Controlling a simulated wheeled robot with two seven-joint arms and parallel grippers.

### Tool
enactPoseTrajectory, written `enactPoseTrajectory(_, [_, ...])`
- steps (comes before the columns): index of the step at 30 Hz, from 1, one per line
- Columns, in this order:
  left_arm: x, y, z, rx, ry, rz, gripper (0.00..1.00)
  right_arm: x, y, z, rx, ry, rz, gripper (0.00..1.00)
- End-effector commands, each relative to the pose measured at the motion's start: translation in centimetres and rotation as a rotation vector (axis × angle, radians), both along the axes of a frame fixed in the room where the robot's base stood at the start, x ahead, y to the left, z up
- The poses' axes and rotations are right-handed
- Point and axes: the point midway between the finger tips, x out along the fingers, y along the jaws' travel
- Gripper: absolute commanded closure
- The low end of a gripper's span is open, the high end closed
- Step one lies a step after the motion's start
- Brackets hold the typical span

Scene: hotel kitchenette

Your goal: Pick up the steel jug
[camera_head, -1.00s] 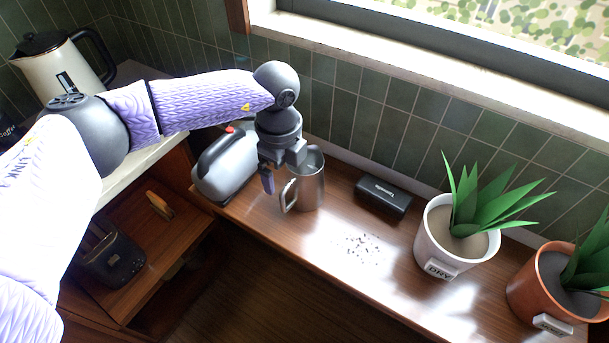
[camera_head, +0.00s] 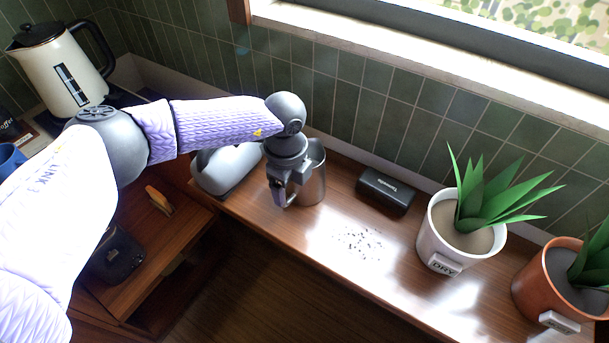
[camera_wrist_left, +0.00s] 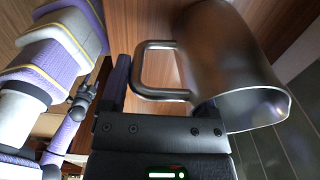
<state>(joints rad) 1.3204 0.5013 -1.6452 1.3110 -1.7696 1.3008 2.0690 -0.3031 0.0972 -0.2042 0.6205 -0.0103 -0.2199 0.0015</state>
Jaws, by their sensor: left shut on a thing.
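The steel jug (camera_head: 314,186) stands upright on the wooden counter near the tiled wall. It fills the upper right of the left wrist view (camera_wrist_left: 225,60), with its squared handle (camera_wrist_left: 140,70) pointing left. My left gripper (camera_head: 283,196) is at the handle side of the jug, shut on the handle. In the left wrist view one finger shows left of the handle, and the other is mostly hidden by the jug. In the head view the gripper covers most of the handle. My right gripper is not to be seen.
A grey toaster-like appliance (camera_head: 226,168) stands close left of the jug, partly behind my arm. A black box (camera_head: 386,190) lies to the right. Dark crumbs (camera_head: 358,242) lie on the counter. A white plant pot (camera_head: 436,240) and a terracotta pot (camera_head: 540,290) stand farther right.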

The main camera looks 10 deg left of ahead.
Motion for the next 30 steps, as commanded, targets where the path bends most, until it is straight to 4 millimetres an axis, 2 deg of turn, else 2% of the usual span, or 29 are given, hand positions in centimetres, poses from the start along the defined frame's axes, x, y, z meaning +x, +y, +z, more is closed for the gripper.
enactPoseTrajectory(2, [0.0,0.0,0.0,0.0,0.0,0.0,1.0,0.0,0.0,0.0,-0.001,0.0,-0.001,0.41])
enactPoseTrajectory(17, [0.1,0.0,0.4,-0.001,-0.003,0.0,1.0,0.1,-0.1,0.1,-0.001,-0.001,-0.002,0.41])
enactPoseTrajectory(23, [0.1,0.0,2.3,-0.001,-0.004,0.0,1.0,0.1,-0.1,0.7,-0.001,-0.002,-0.001,0.41])
enactPoseTrajectory(30, [0.1,0.0,5.5,-0.001,-0.004,0.0,1.0,0.2,-0.1,1.4,-0.002,-0.004,0.001,0.41])
